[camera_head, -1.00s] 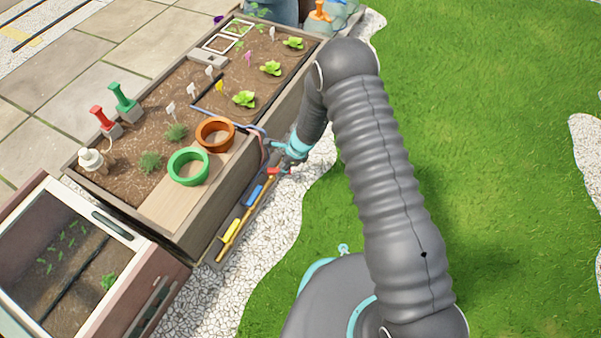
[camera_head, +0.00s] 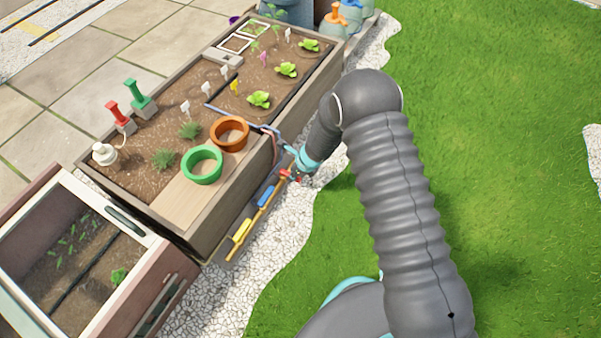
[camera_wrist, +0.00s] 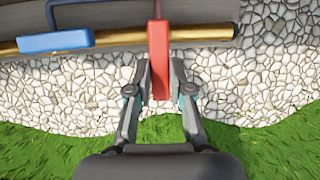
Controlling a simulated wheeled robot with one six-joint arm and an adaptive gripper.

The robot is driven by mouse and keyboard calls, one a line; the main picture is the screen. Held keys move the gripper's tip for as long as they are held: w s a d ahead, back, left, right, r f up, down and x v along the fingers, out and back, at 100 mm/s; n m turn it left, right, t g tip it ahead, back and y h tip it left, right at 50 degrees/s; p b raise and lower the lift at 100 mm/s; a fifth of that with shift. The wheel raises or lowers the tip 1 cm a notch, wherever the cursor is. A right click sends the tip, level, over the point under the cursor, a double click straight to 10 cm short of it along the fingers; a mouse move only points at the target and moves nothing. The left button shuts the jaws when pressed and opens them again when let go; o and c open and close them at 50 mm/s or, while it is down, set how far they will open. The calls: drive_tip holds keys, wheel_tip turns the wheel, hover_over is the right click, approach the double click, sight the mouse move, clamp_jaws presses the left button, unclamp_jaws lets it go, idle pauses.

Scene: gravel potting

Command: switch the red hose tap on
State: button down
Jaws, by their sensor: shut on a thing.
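The red hose tap (camera_wrist: 159,48) shows in the wrist view as a red lever lying across the brass pipe (camera_wrist: 120,42), at about a right angle to it. Its free end points toward me. My gripper (camera_wrist: 160,78) has one finger on each side of this lever and is shut on it. In the head view, the red tap (camera_head: 287,174) is a small red patch at my gripper (camera_head: 293,175), partly hidden by it. A blue tap lever (camera_wrist: 56,41) lies along the pipe to the left.
A yellow tap lever (camera_head: 242,230) is farther along the pipe, beside the wooden planter bed (camera_head: 225,205). White gravel (camera_head: 285,215) and open grass lie to the right. A cold frame (camera_head: 75,245) stands at lower left.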

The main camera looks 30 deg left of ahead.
drive_tip(key=shift+w, duration=0.1)
drive_tip(key=c, duration=1)
unclamp_jaws()
drive_tip(key=shift+c, duration=0.2)
drive_tip(key=v, duration=1.2)
